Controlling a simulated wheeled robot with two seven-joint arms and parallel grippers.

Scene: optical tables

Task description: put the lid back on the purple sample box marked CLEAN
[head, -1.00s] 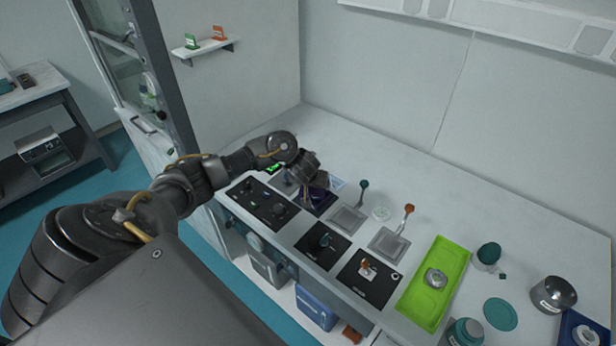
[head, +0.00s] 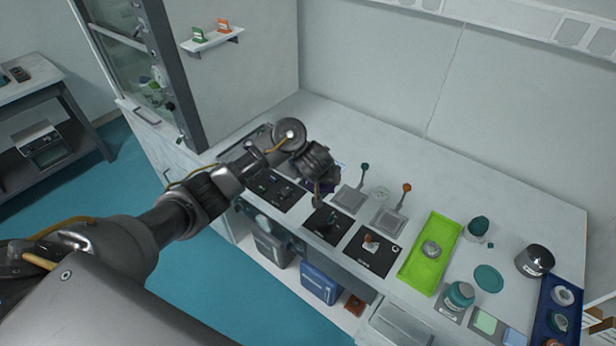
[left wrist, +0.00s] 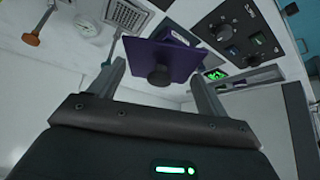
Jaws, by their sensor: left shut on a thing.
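A purple square lid with a dark round knob (left wrist: 160,73) is between the fingers of my left gripper (left wrist: 162,88) in the left wrist view. The gripper is shut on this lid. Beyond the lid, part of a purple box with a pale label (left wrist: 180,36) shows; the lid hides much of it, and I cannot read its marking. I cannot tell the gap between lid and box. In the head view my left gripper (head: 318,198) is over the bench beside a black panel, and its wrist hides most of the purple box (head: 322,186). My right gripper is not in view.
Black panels with knobs (head: 275,190) lie beside the box. The bench behind, toward the wall, is mostly clear.

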